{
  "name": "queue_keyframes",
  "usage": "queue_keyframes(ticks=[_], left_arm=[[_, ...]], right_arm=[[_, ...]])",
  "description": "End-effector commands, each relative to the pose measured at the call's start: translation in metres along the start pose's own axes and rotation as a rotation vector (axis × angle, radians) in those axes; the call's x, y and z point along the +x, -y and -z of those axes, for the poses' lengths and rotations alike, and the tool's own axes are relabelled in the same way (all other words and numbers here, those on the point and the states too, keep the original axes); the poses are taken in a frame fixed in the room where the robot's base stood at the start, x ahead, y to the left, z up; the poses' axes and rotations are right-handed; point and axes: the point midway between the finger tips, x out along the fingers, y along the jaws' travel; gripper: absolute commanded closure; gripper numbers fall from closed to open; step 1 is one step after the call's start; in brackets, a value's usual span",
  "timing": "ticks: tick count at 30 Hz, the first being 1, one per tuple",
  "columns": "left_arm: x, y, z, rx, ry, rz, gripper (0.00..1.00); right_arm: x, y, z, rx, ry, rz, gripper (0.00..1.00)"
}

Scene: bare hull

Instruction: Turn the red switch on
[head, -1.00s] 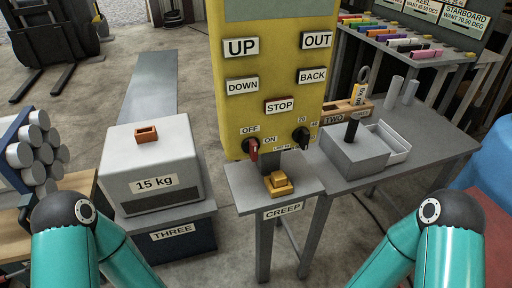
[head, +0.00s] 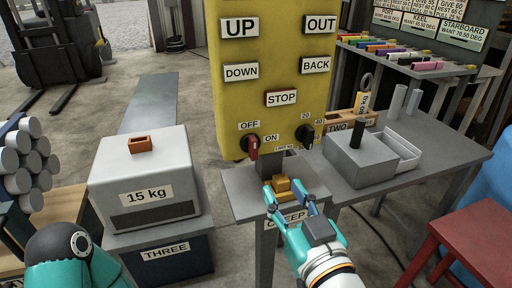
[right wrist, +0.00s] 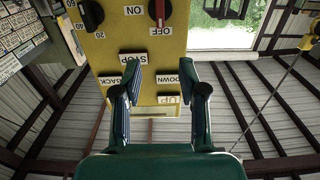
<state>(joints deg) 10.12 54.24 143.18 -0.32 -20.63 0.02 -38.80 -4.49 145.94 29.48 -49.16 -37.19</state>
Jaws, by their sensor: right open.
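The red switch (head: 252,147) is a small red handle on a dark round base, low on the yellow panel (head: 270,50). The label OFF is above it and ON is to its right. In the right wrist view the red switch (right wrist: 160,12) is at the top edge, partly cut off. My right gripper (head: 284,188) is open and empty, below and to the right of the switch, in front of the yellow block (head: 283,188) on the small shelf. It also shows in the right wrist view (right wrist: 157,85). My left gripper is out of view.
A black knob (head: 305,134) sits right of the switch. The small grey table (head: 240,190) carries the yellow block. A grey box (head: 358,160) with a black upright handle stands to the right. A white 15 kg box (head: 145,165) stands to the left.

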Motion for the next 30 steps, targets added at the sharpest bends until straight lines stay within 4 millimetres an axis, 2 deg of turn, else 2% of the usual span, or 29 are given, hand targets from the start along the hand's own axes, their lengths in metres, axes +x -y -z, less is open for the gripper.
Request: queue_keyframes(ticks=[8,17,24,30], left_arm=[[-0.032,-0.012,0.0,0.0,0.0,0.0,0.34],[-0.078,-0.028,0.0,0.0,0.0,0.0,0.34],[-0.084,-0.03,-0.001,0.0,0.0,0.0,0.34],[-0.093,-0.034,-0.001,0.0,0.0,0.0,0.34]], right_arm=[[0.027,0.0,0.004,-0.002,0.011,0.001,0.58],[0.053,0.0,0.005,-0.001,0.011,0.001,0.58],[0.106,0.0,0.0,0.003,0.005,0.001,0.58],[0.142,0.0,0.0,0.002,0.004,0.002,0.58]])
